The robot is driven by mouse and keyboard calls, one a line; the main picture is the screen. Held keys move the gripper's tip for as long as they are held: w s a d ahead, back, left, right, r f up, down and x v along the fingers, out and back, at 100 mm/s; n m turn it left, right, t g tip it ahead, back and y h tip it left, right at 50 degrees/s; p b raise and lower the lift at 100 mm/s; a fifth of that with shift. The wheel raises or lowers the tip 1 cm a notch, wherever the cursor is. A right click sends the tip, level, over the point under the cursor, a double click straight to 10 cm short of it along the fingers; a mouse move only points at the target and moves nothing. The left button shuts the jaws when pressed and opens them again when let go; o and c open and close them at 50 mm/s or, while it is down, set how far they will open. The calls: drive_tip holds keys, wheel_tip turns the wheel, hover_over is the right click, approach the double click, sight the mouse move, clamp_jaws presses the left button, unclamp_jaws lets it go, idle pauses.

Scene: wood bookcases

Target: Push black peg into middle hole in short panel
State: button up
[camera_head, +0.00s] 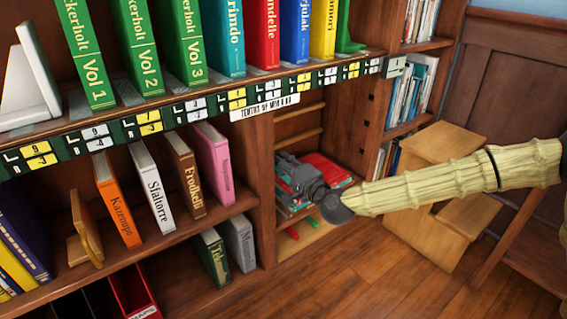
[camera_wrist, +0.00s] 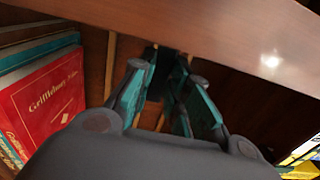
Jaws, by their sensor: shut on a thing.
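My gripper (camera_head: 286,160) reaches into the lower right cubby of the bookcase, with its fingers pointing left and inward. In the wrist view its teal-padded fingers (camera_wrist: 167,62) are closed in around a small dark thing, apparently the black peg (camera_wrist: 156,76); its outline is hard to make out. The peg cannot be made out in the head view. The short panel (camera_head: 347,105) is the upright wood at the cubby's right side. Small dark square holes show on it, an upper one (camera_head: 371,97) and a lower one (camera_head: 366,123). My gripper is left of and below these holes, apart from them.
Red and teal books (camera_head: 325,168) lie stacked in the cubby behind my gripper; a red book (camera_wrist: 45,105) is close at left in the wrist view. A wooden shelf edge (camera_wrist: 225,30) crosses above the fingers. A wooden step stool (camera_head: 440,150) stands at right.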

drive_tip(key=shift+s+a, duration=0.5)
drive_tip(key=shift+a, duration=0.2)
drive_tip(key=o, duration=0.9)
drive_tip(key=shift+s, duration=0.15)
drive_tip(key=v, duration=1.1)
drive_tip(key=shift+s+d, duration=0.2)
drive_tip(key=shift+d, duration=0.15)
drive_tip(key=shift+c, duration=0.2)
